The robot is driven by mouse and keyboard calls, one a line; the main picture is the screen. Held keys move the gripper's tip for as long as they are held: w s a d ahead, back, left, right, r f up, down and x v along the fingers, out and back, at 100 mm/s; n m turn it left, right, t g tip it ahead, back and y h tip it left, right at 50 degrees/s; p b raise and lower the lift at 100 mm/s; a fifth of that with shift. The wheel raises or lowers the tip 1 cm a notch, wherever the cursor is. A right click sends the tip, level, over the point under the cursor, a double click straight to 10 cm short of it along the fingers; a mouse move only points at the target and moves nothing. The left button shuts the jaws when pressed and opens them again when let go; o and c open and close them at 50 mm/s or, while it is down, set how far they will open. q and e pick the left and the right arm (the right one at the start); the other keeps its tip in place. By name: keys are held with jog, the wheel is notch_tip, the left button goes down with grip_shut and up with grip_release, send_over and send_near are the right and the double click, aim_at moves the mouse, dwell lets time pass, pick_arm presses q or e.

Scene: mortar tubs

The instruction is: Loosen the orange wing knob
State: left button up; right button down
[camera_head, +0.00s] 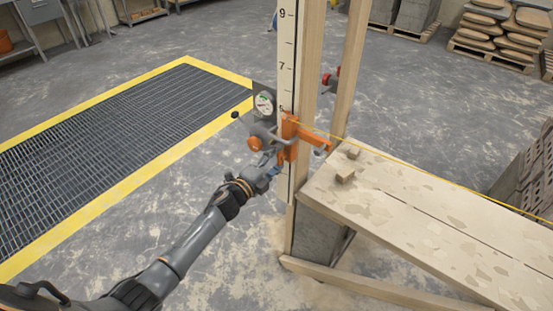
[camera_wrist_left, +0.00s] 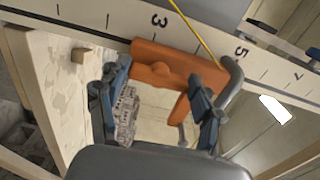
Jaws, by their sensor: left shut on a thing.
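An orange clamp (camera_head: 291,138) sits on the upright white scale board. In the wrist view its orange body (camera_wrist_left: 150,62) lies along the scale between the marks 3 and 5, with a rounded boss. An orange wing (camera_wrist_left: 181,107) stands out from it beside one finger. My left gripper (camera_head: 272,168) reaches the clamp from below left. My right gripper is not in view.
A round dial gauge (camera_head: 264,103) and an orange ball-like end (camera_head: 255,143) are close to the clamp. A yellow line runs right from it over a plank bench (camera_head: 420,225) with small wood blocks (camera_head: 345,173). A yellow-edged floor grate (camera_head: 110,130) lies left.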

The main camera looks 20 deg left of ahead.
pick_arm(q)
jog(key=o, duration=1.2)
jog(key=shift+c, duration=0.2)
jog(key=v, duration=1.2)
